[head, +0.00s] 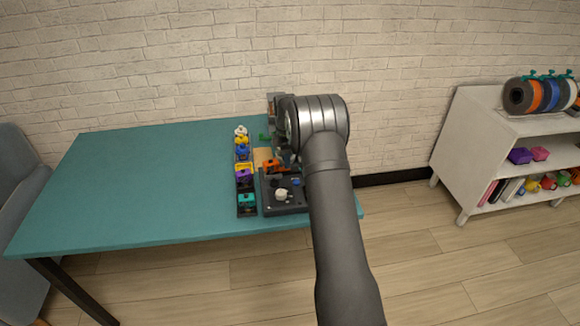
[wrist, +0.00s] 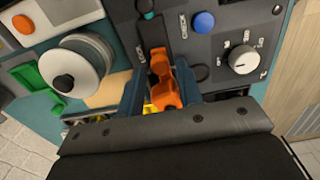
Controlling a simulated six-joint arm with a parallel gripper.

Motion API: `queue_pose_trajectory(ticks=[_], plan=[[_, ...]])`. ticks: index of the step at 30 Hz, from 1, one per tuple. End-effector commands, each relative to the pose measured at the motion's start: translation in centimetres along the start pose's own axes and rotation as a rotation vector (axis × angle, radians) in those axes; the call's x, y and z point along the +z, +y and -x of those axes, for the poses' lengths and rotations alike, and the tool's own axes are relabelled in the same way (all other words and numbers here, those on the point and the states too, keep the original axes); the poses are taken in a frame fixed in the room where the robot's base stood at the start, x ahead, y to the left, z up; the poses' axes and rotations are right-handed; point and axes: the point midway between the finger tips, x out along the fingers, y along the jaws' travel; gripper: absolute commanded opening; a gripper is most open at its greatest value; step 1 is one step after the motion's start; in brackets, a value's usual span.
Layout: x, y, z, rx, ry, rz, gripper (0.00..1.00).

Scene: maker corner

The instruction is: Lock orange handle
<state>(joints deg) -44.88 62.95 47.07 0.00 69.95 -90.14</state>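The orange handle (wrist: 163,82) stands on a dark panel (wrist: 215,50) in the wrist view. My gripper (wrist: 158,72) has its two blue-grey fingers apart, one on each side of the handle. A gap shows on the left of the handle; on the right the finger is very close, and I cannot tell whether it touches. In the head view the orange handle (head: 271,165) shows at the panel's back left, and my gripper is mostly hidden behind my arm.
A blue button (wrist: 204,22) and a white knob (wrist: 243,59) sit right of the handle. A white spool (wrist: 85,65) and green part (wrist: 38,78) are left.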

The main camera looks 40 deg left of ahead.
Motion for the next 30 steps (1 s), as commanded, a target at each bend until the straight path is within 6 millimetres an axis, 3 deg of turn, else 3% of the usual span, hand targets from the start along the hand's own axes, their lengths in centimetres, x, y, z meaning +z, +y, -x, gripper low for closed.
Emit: queue_pose_trajectory(ticks=[15,26,30], plan=[[0.0,0.0,3.8,0.0,0.0,0.0,0.33],[0.0,0.0,3.8,-0.001,0.0,0.0,0.33],[0.0,-0.1,2.6,-0.004,0.0,0.0,0.33]])
